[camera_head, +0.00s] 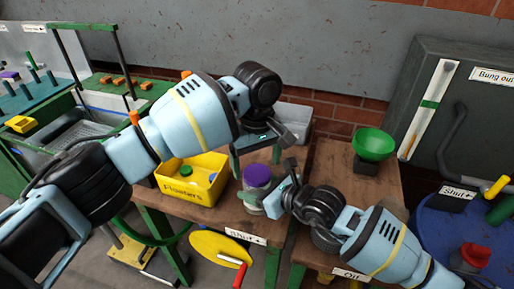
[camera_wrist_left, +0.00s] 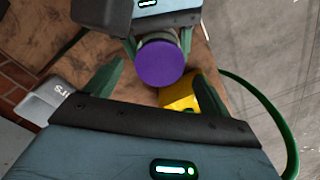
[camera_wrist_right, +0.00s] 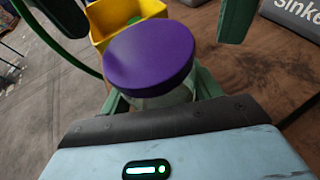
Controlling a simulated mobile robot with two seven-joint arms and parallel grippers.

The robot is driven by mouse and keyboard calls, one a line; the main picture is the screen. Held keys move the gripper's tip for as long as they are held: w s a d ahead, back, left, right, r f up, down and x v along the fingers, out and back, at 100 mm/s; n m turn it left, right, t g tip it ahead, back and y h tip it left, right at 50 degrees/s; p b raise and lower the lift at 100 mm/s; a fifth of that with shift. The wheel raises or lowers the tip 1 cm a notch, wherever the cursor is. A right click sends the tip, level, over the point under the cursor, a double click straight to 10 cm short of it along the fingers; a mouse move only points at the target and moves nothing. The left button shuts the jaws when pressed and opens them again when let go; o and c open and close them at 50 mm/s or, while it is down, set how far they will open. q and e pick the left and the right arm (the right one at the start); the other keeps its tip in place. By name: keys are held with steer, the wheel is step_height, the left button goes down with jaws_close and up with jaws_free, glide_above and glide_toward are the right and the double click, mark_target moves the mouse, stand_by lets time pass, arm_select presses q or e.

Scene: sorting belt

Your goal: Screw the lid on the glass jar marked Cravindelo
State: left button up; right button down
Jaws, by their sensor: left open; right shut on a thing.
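The glass jar (camera_head: 250,205) stands upright at the table's front, with a purple lid (camera_head: 257,176) on its mouth. I cannot tell whether the lid is tight, and no name on the jar is readable. My right gripper (camera_wrist_right: 160,100) is shut on the jar's glass body, below the lid. The lid fills the middle of the right wrist view (camera_wrist_right: 150,58). My left gripper (camera_head: 257,160) is open and empty above the lid, fingers pointing down. In the left wrist view its fingers (camera_wrist_left: 157,92) are spread, with the lid (camera_wrist_left: 160,63) ahead between them.
A yellow "Floaters" bin (camera_head: 211,186) stands just left of the jar. A grey bin (camera_head: 298,113) stands behind my left gripper; its label reads "Sinke..." in the right wrist view (camera_wrist_right: 296,14). A green bowl (camera_head: 373,144) sits on the right table. A yellow disc (camera_head: 212,247) is below the front edge.

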arm_select(q)
steer(key=shift+f, duration=1.15)
steer(key=c, duration=1.1)
steer(key=shift+c, duration=0.2)
steer(key=m, duration=0.3)
steer(key=o, duration=1.1)
